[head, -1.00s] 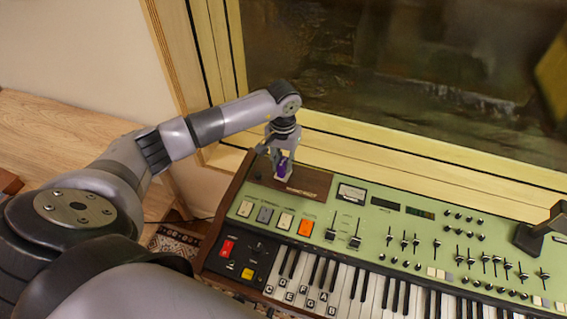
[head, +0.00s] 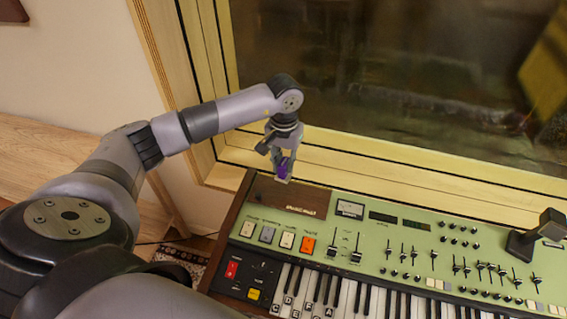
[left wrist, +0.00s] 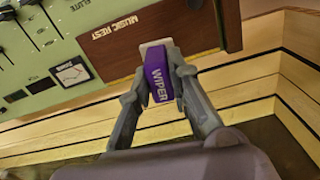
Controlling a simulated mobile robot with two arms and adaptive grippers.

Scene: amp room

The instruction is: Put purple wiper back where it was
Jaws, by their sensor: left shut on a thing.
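The purple wiper (left wrist: 158,83) has a purple body with "WIPER" printed on it and a pale edge at its far end. It also shows small in the head view (head: 283,167). My left gripper (left wrist: 156,90) is shut on it, one finger on each side. In the head view the left gripper (head: 282,165) hangs above the back left part of the green keyboard, by the brown music rest panel (head: 290,208). In the left wrist view the wiper's pale end overlaps that brown panel (left wrist: 125,35); I cannot tell whether they touch. My right gripper is not in view.
The green keyboard (head: 400,240) with sliders, knobs and keys fills the lower right. A wooden window frame (head: 350,160) runs close behind it. A dark lamp-like object (head: 535,235) stands on its right side. A wooden bench (head: 40,150) is at the left.

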